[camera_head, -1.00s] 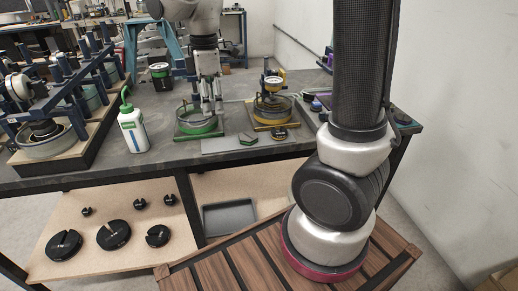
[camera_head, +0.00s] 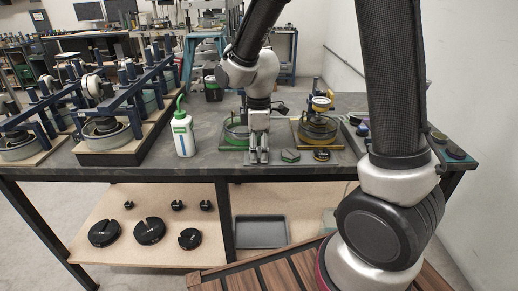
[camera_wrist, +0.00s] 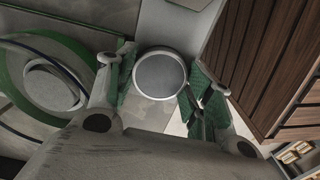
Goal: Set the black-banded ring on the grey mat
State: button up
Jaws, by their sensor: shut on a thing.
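My gripper (camera_head: 258,158) is low over the near part of the bench, in front of the green-rimmed dish. In the wrist view its two green-padded fingers (camera_wrist: 162,78) stand either side of a round piece (camera_wrist: 160,73) with a grey face and a pale rim, taken to be the ring. The gripper is shut on it. Its black band cannot be made out, and in the head view the fingers hide it. The grey mat (camera_head: 236,161) lies under and around the gripper, partly covered by it. Whether the ring touches the mat cannot be told.
A green-rimmed dish (camera_head: 234,134) stands just behind my gripper. A white bottle (camera_head: 183,134) and lever frames (camera_head: 120,125) are left.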

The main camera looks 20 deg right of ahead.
aim_at(259, 152)
jog(key=o, duration=1.1)
jog(key=shift+f, duration=0.1)
jog(key=shift+o, duration=0.2)
notch_tip(259, 152, up, 11)
jog(key=s+d+r+m+t, duration=0.2)
jog(key=s+d+r+m, duration=0.1)
jog(key=s+d+m, duration=0.4)
jog(key=s+d+r+m+t, duration=0.2)
jog(key=s+d+r+m, duration=0.2)
jog(key=s+d+m, duration=0.3)
jog(key=shift+s+d+r, duration=0.25)
jog(key=shift+s+d, duration=0.2)
jog(key=shift+s, duration=2.05)
